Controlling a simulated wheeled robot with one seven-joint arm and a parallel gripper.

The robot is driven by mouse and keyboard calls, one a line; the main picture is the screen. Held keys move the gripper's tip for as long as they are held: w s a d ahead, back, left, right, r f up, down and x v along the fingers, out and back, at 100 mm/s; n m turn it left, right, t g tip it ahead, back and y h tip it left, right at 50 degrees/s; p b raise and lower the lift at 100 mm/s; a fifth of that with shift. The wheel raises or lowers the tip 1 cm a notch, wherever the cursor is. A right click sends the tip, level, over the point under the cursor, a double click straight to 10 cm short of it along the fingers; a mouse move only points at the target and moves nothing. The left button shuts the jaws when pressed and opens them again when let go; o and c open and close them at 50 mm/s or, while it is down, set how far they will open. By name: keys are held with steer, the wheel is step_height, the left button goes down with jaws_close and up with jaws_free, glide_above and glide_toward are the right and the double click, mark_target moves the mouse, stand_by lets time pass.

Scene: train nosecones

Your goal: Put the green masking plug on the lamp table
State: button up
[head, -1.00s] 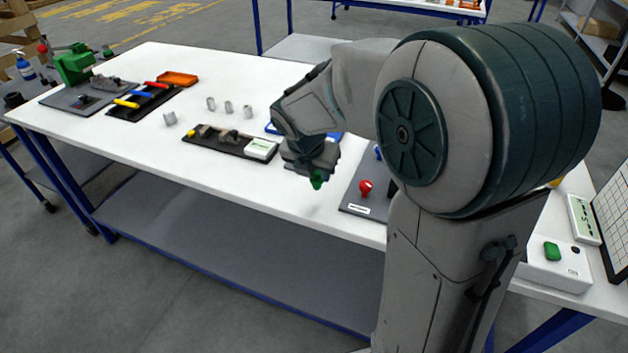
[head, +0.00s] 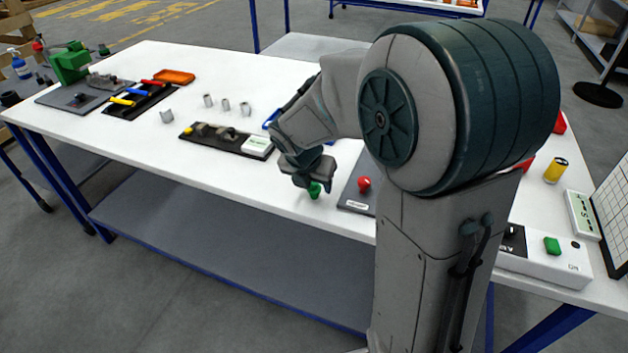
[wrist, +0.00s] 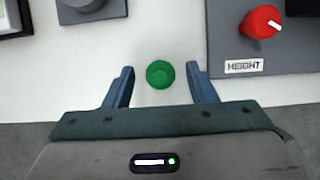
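The green masking plug (wrist: 160,74) is round, seen from above in the wrist view between the fingertips of my gripper (wrist: 160,85). The two fingers are apart, with white table showing on both sides of the plug. In the head view the plug (head: 315,190) shows just under my gripper (head: 308,172), near the front edge of the white table (head: 250,195). Part of it is hidden by the gripper. I cannot tell which surface is the lamp table; another blue-legged table (head: 410,7) stands at the back.
Right of the plug is a grey plate with a red knob (head: 364,184) and a "HEIGHT" label. A dark tray (head: 215,139) with small parts lies left. Several grey metal pieces (head: 226,104) stand behind it. A yellow can (head: 556,171) stands right. The front-left tabletop is clear.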

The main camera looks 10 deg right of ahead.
steer(key=p+v, duration=0.2)
steer(key=v, duration=1)
steer(key=s+d+f+m+y, duration=0.1)
steer(key=s+m, duration=0.7)
steer(key=m, duration=0.6)
steer(key=s+d+f+m+g+y, duration=0.1)
steer(key=s+d+f+m, duration=0.1)
steer(key=s+m, duration=0.6)
steer(key=m, duration=0.7)
steer(key=shift+s+d+f+y, duration=0.15)
steer(key=shift+d+f+y, duration=0.15)
steer(key=shift+d+y, duration=0.1)
